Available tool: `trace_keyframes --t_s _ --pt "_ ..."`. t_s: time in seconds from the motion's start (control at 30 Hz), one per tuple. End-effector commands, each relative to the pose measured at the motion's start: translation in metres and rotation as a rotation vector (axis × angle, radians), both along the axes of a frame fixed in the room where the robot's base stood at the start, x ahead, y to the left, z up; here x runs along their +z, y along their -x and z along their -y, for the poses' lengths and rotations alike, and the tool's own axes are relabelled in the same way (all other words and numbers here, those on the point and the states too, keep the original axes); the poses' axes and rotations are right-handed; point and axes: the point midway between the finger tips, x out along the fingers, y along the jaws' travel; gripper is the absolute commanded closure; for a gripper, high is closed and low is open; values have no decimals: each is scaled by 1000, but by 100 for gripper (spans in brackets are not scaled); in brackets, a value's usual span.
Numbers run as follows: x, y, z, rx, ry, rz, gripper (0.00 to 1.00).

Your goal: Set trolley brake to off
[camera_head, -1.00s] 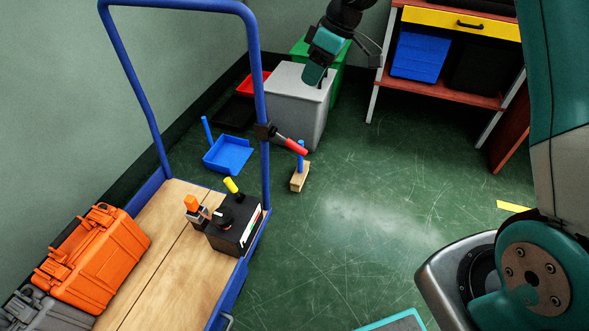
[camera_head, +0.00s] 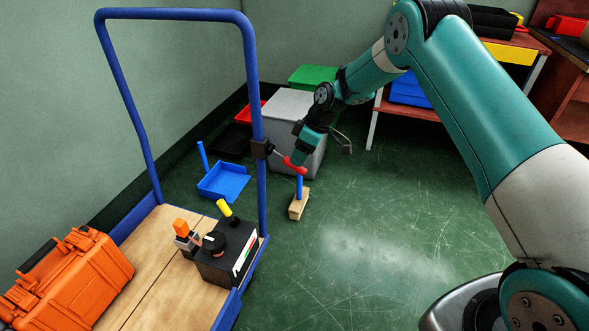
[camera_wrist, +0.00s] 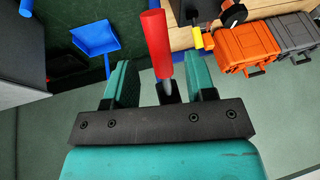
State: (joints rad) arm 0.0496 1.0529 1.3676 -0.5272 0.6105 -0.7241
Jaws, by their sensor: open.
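The trolley has a blue tubular frame (camera_head: 250,80) and a wooden deck (camera_head: 160,265). A lever with a red handle (camera_head: 293,166) sits on a black bracket (camera_head: 262,149) on the right upright and points right and slightly down. In the wrist view, the red handle (camera_wrist: 157,45) lies between the two teal fingers of my gripper (camera_wrist: 158,72). They stand open with a gap on each side. I cannot read any brake marking.
A black box with a dial (camera_head: 228,255) and an orange case (camera_head: 75,280) stand on the deck. The green floor at the right is open.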

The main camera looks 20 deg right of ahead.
Motion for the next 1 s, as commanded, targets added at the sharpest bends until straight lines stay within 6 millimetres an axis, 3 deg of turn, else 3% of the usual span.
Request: trace_keyframes --t_s 0.03,0.2,0.63,0.87,1.0 --pt "-12 0 -4 1 0 -1 49" --pt "-32 -2 -14 0 1 0 49" --pt "-40 -3 -18 -1 0 1 49" --pt "-40 -3 -18 -1 0 0 100" --pt "-39 -3 -17 -1 0 0 100"
